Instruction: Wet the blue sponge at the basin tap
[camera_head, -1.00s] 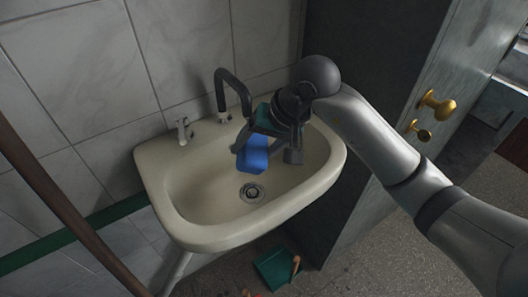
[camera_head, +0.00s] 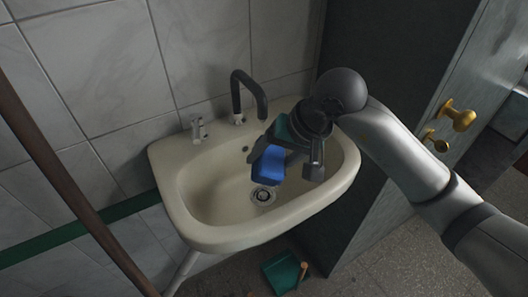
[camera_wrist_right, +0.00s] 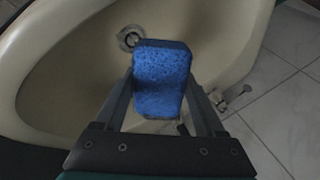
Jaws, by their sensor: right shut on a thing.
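The blue sponge (camera_head: 268,163) is held in my right gripper (camera_head: 284,166), inside the bowl of the cream basin (camera_head: 196,208). The right wrist view shows the sponge (camera_wrist_right: 162,78) clamped between both fingers (camera_wrist_right: 160,100). The black tap (camera_head: 240,92) arches up from the basin's back rim. Its spout end is behind and close to the gripper; I cannot tell whether the sponge lies under it. No water shows. A metal tap handle (camera_head: 198,128) stands on the rim at left; a handle also shows in the right wrist view (camera_wrist_right: 236,98). My left gripper is not in view.
The drain (camera_head: 263,195) is in the basin floor near the sponge. A dark door or cabinet with brass knobs (camera_head: 457,114) stands at right. A green dustpan (camera_head: 283,270) lies on the floor below. A brown pole (camera_head: 62,170) crosses the left side. Tiled wall (camera_head: 95,60) is behind.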

